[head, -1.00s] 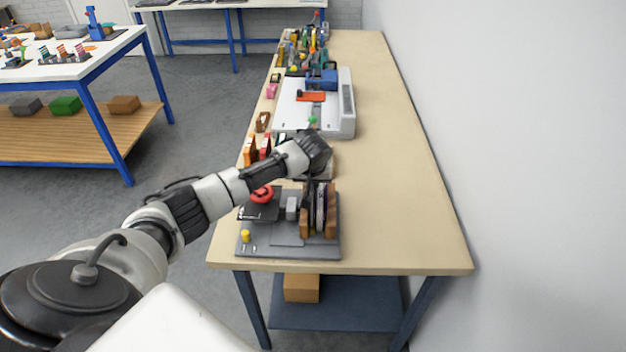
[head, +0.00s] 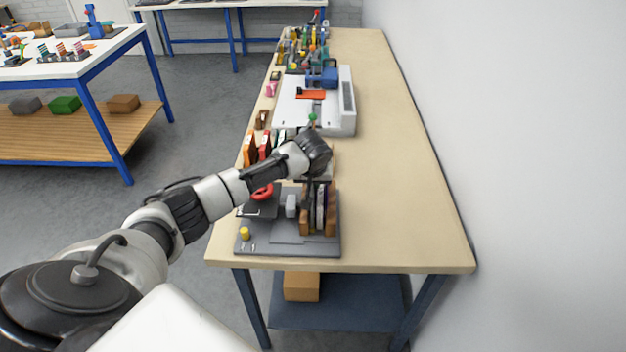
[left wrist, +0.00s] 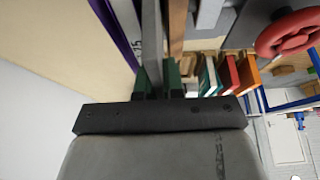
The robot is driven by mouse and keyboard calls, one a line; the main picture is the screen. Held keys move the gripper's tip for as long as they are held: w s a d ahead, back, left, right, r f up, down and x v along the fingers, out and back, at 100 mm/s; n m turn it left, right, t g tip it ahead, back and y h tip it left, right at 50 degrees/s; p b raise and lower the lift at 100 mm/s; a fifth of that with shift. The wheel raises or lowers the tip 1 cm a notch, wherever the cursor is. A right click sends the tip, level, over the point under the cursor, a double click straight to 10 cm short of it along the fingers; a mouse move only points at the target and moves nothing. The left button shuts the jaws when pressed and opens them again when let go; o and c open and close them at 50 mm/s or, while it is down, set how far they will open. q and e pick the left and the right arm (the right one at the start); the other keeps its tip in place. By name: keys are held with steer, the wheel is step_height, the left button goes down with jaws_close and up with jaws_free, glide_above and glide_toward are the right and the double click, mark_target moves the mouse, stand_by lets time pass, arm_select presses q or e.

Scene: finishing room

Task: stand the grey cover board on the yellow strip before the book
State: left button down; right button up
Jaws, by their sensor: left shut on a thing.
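My left gripper (left wrist: 158,82) is shut on the grey cover board (left wrist: 152,38), a thin upright board between its green fingertips in the left wrist view. In the head view this gripper (head: 311,186) points down over the press at the bench's near end. The board is between the brown wooden cheek (left wrist: 178,25) and the book with its purple edge (left wrist: 114,30); it looks roughly parallel to both. The book also shows in the head view (head: 320,207). I cannot tell whether the board's lower edge touches the base. The yellow strip is hidden. My right gripper is not in view.
The press stands on a grey base (head: 290,245) with a red handwheel (head: 262,191) and a yellow knob (head: 244,233). Several upright coloured books (left wrist: 230,75) and a white machine (head: 345,115) are farther along. The bench's right side (head: 400,190) is clear up to the wall.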

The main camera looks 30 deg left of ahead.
arm_select(q)
steer(key=shift+r, duration=0.1)
steer(key=shift+p, duration=0.35)
stand_by(0.5)
steer(key=shift+p, duration=0.35)
steer(key=shift+f+b, duration=0.3)
steer(key=shift+f, duration=0.3)
steer(key=c, duration=1.5)
jaws_free()
